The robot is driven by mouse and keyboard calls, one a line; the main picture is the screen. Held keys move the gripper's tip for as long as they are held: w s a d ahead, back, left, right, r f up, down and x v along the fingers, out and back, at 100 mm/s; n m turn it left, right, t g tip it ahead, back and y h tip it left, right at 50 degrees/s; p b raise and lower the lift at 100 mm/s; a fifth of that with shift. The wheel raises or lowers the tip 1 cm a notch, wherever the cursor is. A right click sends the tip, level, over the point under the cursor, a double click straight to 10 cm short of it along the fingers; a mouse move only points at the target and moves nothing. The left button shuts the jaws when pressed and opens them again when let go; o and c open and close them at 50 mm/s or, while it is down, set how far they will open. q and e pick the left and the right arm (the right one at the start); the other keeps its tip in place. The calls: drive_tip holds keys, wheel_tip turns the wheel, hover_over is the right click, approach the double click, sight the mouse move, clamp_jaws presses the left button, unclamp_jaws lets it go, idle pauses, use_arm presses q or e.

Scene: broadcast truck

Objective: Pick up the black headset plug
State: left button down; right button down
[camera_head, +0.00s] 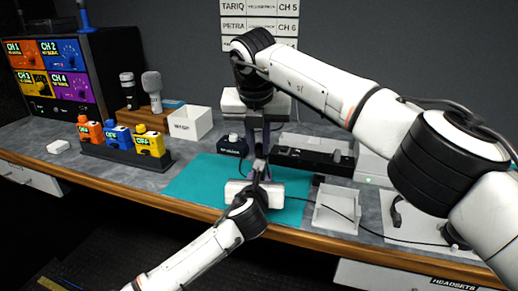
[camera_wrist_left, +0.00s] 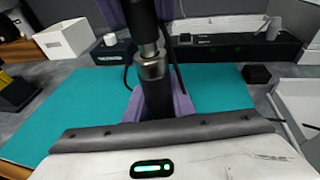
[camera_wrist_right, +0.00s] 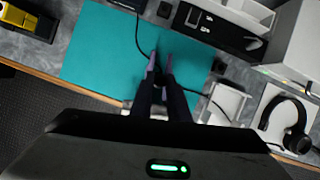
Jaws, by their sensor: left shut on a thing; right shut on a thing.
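My left gripper (camera_head: 262,178) is over the teal mat and shut on a lower black plug body (camera_wrist_left: 157,100), which stands upright between its purple fingers in the left wrist view. This looks like the black headset plug, as a thin cable runs from the headset (camera_head: 397,215) toward this gripper. A silver collar (camera_wrist_left: 153,62) sits above it. My right gripper (camera_head: 262,150) reaches down from above, shut on the upper black part (camera_wrist_left: 145,22) in line with the collar. The two parts look joined, but I cannot tell surely. The right wrist view hides the held parts between the dark fingers.
The teal mat (camera_head: 190,185) lies below the grippers. A black beltpack box (camera_head: 232,146) with a cable stands behind. A white open tray (camera_head: 336,208) is at the right. Coloured packs (camera_head: 120,138), a white bin (camera_head: 190,122) and microphones (camera_head: 152,90) stand at the left.

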wheel_tip(320, 180, up, 3)
drive_tip(key=shift+f, duration=0.15)
drive_tip(key=s+d, duration=0.2)
drive_tip(key=d, duration=0.6)
drive_tip(key=s+d, duration=0.3)
drive_tip(key=d, duration=0.6)
drive_tip(key=shift+s+f, duration=0.2)
drive_tip(key=shift+s, duration=0.1)
drive_tip(key=shift+d, duration=0.1)
use_arm(q)
drive_tip(key=c, duration=1.4)
unclamp_jaws()
drive_tip(key=shift+c, duration=0.2)
drive_tip(key=shift+s, duration=0.15)
